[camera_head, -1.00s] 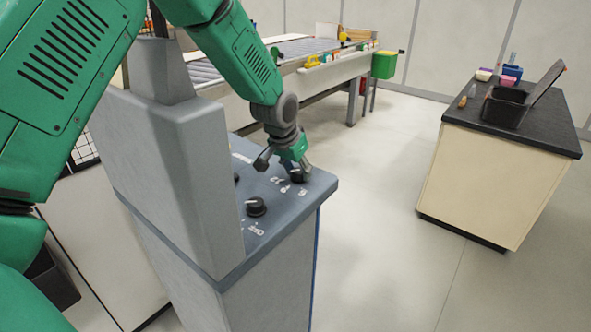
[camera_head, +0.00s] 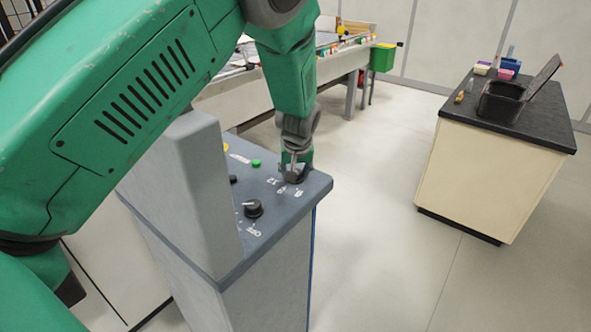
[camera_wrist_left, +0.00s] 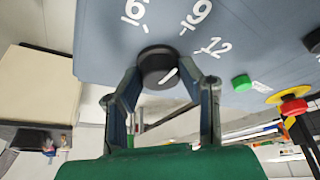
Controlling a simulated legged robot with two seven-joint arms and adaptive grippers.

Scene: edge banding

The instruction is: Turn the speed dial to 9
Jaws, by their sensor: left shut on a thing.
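The gripped dial is a black round knob on the grey console top (camera_head: 285,215). It shows best in the left wrist view (camera_wrist_left: 156,62), with white marks reading about 6, 9 and 12 around its far side. A white pointer line on the knob slants up to the right, roughly toward the 12 side; its exact reading is unclear. My left gripper (camera_head: 293,174) points down over this dial near the console's far right corner and largely hides it. In the left wrist view its two fingers (camera_wrist_left: 161,82) are closed on opposite sides of the knob. My right gripper is not in view.
A second black knob (camera_head: 253,208) with a white pointer sits nearer on the console. A green button (camera_wrist_left: 241,82) and a red stop button on yellow (camera_wrist_left: 293,106) are also there. A grey upright housing (camera_head: 190,190) stands to the left. Open floor separates a black-topped cabinet (camera_head: 490,165).

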